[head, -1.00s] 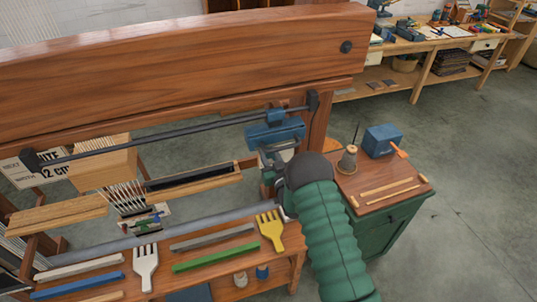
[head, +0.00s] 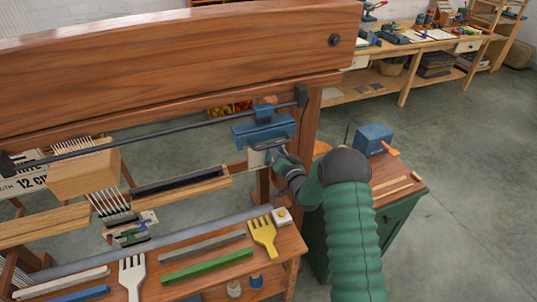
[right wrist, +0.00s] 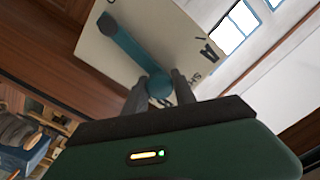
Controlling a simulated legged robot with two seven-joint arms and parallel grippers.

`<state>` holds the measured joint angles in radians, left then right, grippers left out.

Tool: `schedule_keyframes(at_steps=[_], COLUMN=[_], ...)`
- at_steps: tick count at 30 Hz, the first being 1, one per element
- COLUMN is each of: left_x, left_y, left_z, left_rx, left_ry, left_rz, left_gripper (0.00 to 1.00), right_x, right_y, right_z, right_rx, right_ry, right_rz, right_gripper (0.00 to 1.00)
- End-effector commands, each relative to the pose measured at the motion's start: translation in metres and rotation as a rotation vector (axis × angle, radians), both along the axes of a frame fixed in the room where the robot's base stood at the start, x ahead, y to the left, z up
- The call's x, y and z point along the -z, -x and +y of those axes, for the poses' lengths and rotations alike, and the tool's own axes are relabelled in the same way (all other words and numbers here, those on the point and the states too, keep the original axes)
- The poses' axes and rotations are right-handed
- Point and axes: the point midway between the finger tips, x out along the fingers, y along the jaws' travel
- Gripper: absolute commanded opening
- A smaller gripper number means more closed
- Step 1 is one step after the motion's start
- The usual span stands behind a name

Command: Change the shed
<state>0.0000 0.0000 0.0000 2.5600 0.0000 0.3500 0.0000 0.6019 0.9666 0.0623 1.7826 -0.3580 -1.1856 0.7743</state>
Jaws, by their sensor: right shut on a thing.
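The wooden loom (head: 180,50) fills the left and middle of the head view. A blue mechanism (head: 262,132) sits at the right end of its dark rod. In the right wrist view, a teal lever (right wrist: 128,45) pivots on a cream plate (right wrist: 175,30) with partly hidden lettering. My right gripper (right wrist: 160,88) is shut on the lever's rounded end. In the head view this gripper (head: 280,160) is just below the blue mechanism, and the lever is hard to make out. My left gripper is not in view.
The loom's front shelf holds a white comb (head: 132,278), a yellow comb (head: 263,235), a green bar (head: 207,266) and a small box with a pale button (head: 282,215). A green cabinet (head: 400,225) with a blue box (head: 374,138) stands right of my arm. Floor is clear farther right.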

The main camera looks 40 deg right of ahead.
Motion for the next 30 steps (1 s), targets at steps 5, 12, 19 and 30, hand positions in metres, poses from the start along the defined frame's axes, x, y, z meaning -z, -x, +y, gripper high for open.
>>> schedule_keyframes(at_steps=[5, 12, 19, 30], left_x=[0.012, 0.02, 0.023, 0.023], left_y=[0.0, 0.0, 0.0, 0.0], left_z=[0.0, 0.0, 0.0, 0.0], left_rx=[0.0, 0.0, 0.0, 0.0], left_ry=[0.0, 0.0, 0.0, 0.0], left_rz=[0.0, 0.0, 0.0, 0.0], left_gripper=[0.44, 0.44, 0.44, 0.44], right_x=[0.007, 0.012, 0.015, 0.015], right_y=[0.005, 0.008, 0.009, 0.009], right_z=[-0.016, -0.029, -0.034, -0.035], right_rx=[0.005, 0.005, 0.003, 0.004], right_ry=[-0.137, -0.276, -0.343, -0.362], right_rz=[-0.031, -0.064, -0.078, -0.082], right_gripper=[0.0, 0.0, 0.0, 0.0])
